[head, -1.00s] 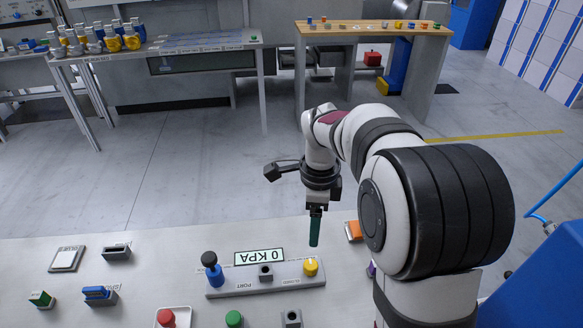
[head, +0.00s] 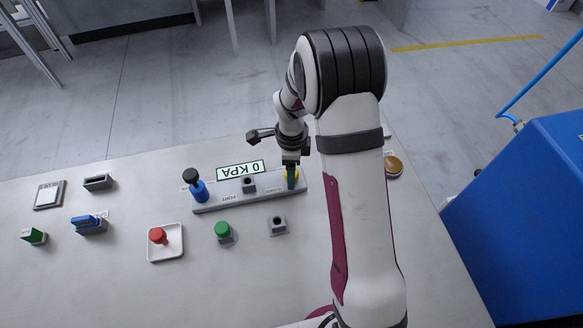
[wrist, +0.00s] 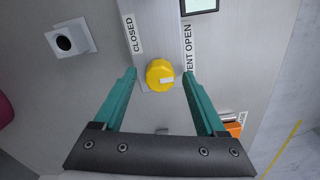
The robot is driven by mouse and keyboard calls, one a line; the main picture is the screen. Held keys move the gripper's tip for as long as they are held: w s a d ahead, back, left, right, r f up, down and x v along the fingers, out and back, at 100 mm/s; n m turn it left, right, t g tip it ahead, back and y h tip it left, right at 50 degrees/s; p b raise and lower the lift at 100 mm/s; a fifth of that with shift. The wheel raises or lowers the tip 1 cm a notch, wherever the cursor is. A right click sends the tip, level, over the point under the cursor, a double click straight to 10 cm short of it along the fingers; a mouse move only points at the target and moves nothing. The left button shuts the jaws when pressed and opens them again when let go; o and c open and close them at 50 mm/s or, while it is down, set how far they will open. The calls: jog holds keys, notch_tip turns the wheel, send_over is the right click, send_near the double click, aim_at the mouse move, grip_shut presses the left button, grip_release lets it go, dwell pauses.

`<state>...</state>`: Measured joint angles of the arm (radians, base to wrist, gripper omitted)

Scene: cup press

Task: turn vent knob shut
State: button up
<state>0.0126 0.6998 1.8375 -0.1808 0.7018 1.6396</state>
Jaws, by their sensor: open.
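The yellow vent knob (wrist: 160,75) shows in the wrist view between the labels CLOSED (wrist: 133,34) and VENT OPEN (wrist: 188,48). Its white pointer mark lies toward the right, on the VENT OPEN side. My gripper (wrist: 159,74) is open, with one green finger on each side of the knob and a gap on both sides. In the head view the knob (head: 296,173) is partly hidden behind my gripper (head: 291,186) at the right end of the grey panel (head: 215,203). The display (head: 241,169) reads 0 KPA.
A blue valve with a black knob (head: 195,186) stands at the panel's left end, and a port block (head: 249,185) in its middle. In front are a red button (head: 158,236), a green button (head: 223,230) and a grey socket (head: 278,225).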

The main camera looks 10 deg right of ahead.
grip_shut()
jog(key=shift+n, duration=0.3)
jog(key=n, duration=0.3)
jog(key=shift+n, duration=0.4)
jog(key=n, duration=0.9)
jog(key=shift+n, duration=2.2)
